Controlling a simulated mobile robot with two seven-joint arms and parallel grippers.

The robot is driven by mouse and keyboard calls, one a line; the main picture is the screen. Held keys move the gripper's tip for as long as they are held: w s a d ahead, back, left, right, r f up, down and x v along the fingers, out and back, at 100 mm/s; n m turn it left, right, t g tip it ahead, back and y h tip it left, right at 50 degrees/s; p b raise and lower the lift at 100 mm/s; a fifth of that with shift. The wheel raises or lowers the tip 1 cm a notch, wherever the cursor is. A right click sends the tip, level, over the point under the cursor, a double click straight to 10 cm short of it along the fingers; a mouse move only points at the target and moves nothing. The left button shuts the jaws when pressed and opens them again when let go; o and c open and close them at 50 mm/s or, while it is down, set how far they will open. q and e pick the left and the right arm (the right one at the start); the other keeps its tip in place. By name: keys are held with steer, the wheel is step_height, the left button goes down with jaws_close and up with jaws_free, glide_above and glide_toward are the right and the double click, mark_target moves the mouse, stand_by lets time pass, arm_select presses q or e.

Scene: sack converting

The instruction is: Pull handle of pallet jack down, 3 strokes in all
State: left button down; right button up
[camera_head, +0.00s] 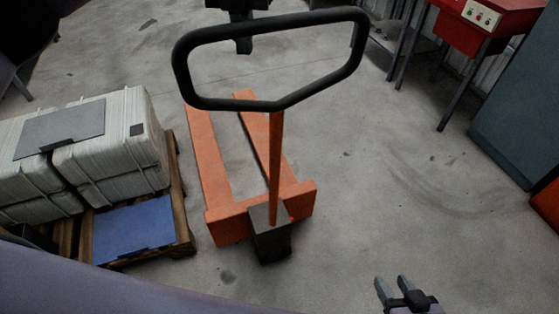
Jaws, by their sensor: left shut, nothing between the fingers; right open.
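The orange pallet jack (230,222) stands on the floor in the middle, its two forks pointing away from me. Its thin orange shaft (275,160) rises from the dark pump block (270,238) to the black loop handle (285,103). The handle is raised, close to me, and nothing holds it. My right gripper (391,283) is low at the bottom edge, right of the jack, with two grey fingers apart and empty. It is well away from the handle. I cannot make out my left gripper; only a purple arm link shows at the lower left.
A wooden pallet (182,200) with stacked white sacks (115,155), a grey sheet (62,130) and a blue sheet (133,228) stands left of the jack. A red machine (470,35) and a grey cabinet (520,95) stand at right. Floor right of the jack is clear.

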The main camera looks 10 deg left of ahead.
arm_select(q)
steer(key=shift+w+a+f, duration=0.1)
steer(key=shift+w, duration=0.05)
steer(key=s+d+b, duration=0.3)
steer(key=s+b, duration=0.2)
steer(key=s, duration=0.1)
steer(key=shift+d+f, duration=0.2)
steer(key=shift+f, duration=0.25)
steer(key=s+d+f+b, duration=0.1)
steer(key=s+d+b, duration=0.2)
steer(key=s, duration=0.3)
steer(key=shift+d+f+b, duration=0.25)
steer(key=shift+d+b, duration=0.05)
steer(key=shift+b, duration=0.6)
